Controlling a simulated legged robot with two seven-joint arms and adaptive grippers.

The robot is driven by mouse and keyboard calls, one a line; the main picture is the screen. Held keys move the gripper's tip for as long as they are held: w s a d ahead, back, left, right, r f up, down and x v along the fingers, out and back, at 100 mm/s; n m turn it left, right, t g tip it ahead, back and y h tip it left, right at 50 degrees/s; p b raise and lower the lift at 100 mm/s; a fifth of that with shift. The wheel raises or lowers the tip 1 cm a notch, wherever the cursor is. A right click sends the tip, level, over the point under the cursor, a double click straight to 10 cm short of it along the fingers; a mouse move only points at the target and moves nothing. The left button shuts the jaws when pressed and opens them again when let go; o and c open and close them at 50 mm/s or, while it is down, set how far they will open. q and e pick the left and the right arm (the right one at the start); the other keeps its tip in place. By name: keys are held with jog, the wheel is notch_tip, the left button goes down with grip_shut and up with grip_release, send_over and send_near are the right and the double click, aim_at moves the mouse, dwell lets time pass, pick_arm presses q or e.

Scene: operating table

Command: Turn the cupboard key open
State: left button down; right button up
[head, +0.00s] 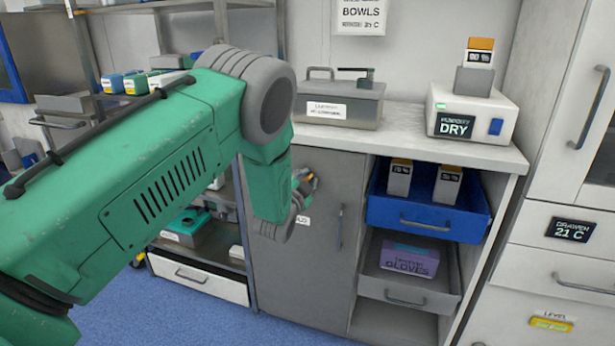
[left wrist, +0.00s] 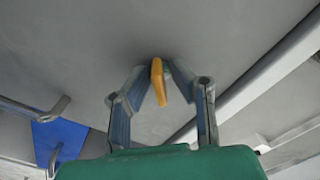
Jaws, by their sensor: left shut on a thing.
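The grey cupboard door (head: 335,230) is closed under the counter, with a vertical handle (head: 339,228) on its right side. My left gripper (head: 304,183) is at the upper part of this door, partly hidden by my green arm. In the left wrist view, my left gripper (left wrist: 160,88) has its two fingers closed on the yellow-orange key (left wrist: 157,80). The key stands at the grey door surface (left wrist: 100,50); the lock itself is hidden. My right gripper is not in view.
Right of the door are a blue drawer (head: 425,215) with small boxes and a grey drawer (head: 400,285) with a purple gloves box (head: 409,259). On the counter stand a grey lidded box (head: 340,103) and a white DRY unit (head: 473,113). Shelving (head: 215,215) stands left.

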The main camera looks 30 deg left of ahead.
pick_arm(q)
jog(key=m, duration=0.3)
jog(key=shift+d+f+m, duration=0.15)
jog(key=shift+d+m, duration=0.05)
jog(key=shift+m, duration=0.2)
jog(key=m, duration=0.4)
jog(key=shift+f+m+b, duration=0.2)
jog(key=shift+m+b, duration=0.1)
jog(key=shift+m, duration=0.1)
jog(key=shift+s, duration=0.1)
jog(key=c, duration=1.7)
grip_release()
jog(key=shift+r, duration=0.15)
